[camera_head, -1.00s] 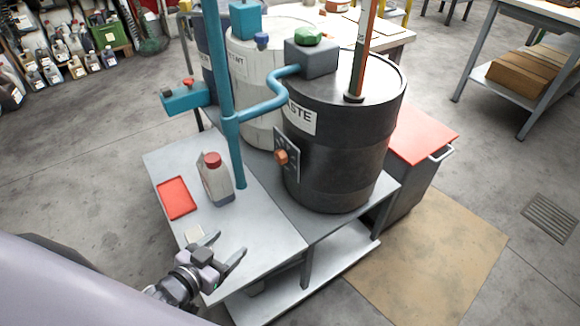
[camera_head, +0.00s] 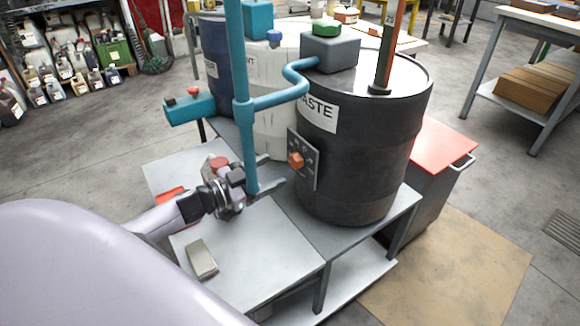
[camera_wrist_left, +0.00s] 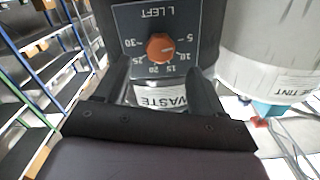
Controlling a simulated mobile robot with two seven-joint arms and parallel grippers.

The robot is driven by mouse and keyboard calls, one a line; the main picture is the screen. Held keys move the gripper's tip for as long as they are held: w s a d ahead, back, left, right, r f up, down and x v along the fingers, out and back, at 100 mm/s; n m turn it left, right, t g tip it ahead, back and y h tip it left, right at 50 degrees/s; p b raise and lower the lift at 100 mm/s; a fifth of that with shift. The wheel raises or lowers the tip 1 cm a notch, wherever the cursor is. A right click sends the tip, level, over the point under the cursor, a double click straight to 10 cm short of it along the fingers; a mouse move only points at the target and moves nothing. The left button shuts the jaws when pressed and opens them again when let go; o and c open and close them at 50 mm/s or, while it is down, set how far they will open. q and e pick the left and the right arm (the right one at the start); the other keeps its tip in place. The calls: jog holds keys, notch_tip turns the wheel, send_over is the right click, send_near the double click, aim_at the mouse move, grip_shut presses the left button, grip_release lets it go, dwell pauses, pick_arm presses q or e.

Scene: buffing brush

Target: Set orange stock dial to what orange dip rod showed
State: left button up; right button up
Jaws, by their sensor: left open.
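The orange stock dial (camera_head: 296,159) sits on a dark plate on the front of the black WASTE drum (camera_head: 355,165). In the left wrist view the orange knob (camera_wrist_left: 160,47) is ringed by numbers from 5 to 30, with "L LEFT" upside down; I cannot tell its setting surely. The orange dip rod (camera_head: 387,45) stands upright in the drum's top; its markings are too small to read. My left gripper (camera_head: 275,172) is open and empty, pointing at the dial from the left, a short gap away. My right gripper is not in view.
A teal pipe post (camera_head: 244,110) rises close by my left gripper. A red-capped bottle (camera_head: 218,162) and red tray (camera_head: 170,194) are partly hidden behind my arm. A grey-beige block (camera_head: 201,260) lies on the table (camera_head: 265,245). A white drum (camera_head: 275,130) stands behind.

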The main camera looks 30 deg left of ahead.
aim_at(292, 163)
pick_arm(q)
jog(key=shift+b+x, duration=0.35)
jog(key=shift+x, duration=2.45)
jog(key=c, duration=1.1)
